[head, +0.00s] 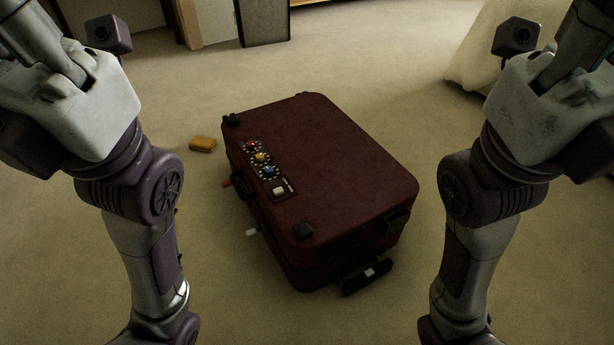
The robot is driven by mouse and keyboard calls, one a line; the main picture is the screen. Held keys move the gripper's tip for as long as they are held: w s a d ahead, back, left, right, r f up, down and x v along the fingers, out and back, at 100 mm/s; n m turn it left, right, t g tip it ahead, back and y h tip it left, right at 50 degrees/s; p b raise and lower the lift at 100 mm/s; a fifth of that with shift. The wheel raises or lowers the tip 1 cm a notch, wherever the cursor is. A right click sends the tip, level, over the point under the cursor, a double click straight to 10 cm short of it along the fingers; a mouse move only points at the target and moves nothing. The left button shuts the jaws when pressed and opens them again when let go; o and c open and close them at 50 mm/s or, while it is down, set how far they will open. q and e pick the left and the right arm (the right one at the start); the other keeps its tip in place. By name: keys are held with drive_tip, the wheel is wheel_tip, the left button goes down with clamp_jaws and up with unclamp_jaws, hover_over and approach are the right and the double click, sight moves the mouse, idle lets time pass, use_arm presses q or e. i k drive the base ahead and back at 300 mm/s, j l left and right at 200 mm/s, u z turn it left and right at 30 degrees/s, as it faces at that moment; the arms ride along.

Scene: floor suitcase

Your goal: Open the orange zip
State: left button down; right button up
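A dark red suitcase (335,165) lies flat and closed on the carpet in the middle of the head view. A small red-orange tab (227,183) sticks out from its left side, and a whitish tab (251,232) sticks out lower on that side. I cannot tell for sure whether the red-orange tab is the orange zip. The top has a black panel with red, yellow and blue dials (261,157) and a pale button (278,190). My two arms stand to the left and right of the suitcase, apart from it. Neither gripper's fingers show.
A dark box-like piece (263,22) stands at the back. Pale cloth (478,55) hangs at the upper right. Carpet around the suitcase is mostly clear.

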sight(228, 183)
drive_tip(key=i+j, duration=0.2)
drive_tip(key=i+j+z, duration=0.1)
drive_tip(key=j, duration=0.35)
drive_tip(key=i+j, duration=0.45)
drive_tip(key=j, duration=0.2)
drive_tip(key=i+j+z, duration=0.1)
drive_tip(key=j, duration=0.25)
drive_tip(key=i, duration=0.1)
